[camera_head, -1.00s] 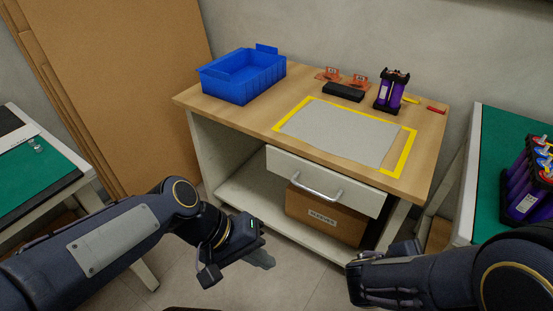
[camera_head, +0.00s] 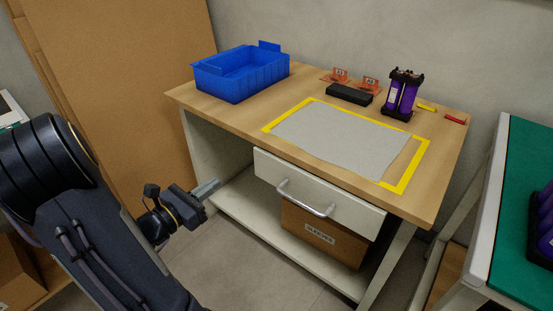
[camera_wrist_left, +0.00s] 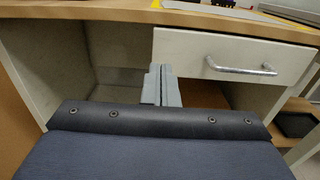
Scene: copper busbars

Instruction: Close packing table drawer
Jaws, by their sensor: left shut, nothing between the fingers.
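The packing table (camera_head: 232,122) has a wooden top and a pale frame. Its white drawer (camera_head: 335,198) has a silver bar handle (camera_head: 305,199) and sits under the front edge. No drawer inside shows; I cannot tell whether the front is flush. My left gripper (camera_head: 212,187) is shut and empty, left of the drawer and apart from it, pointing towards the table's open lower space. In the left wrist view the closed fingers (camera_wrist_left: 162,82) point just below the left end of the drawer front (camera_wrist_left: 235,57), with the handle (camera_wrist_left: 240,69) to their right. My right gripper is out of view.
A cardboard box (camera_head: 325,235) stands on the lower shelf under the drawer. A blue bin (camera_head: 240,78), a grey mat (camera_head: 340,137) and a purple cell pack (camera_head: 402,94) are on the top. A green-topped table (camera_head: 525,190) stands right. Floor in front is clear.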

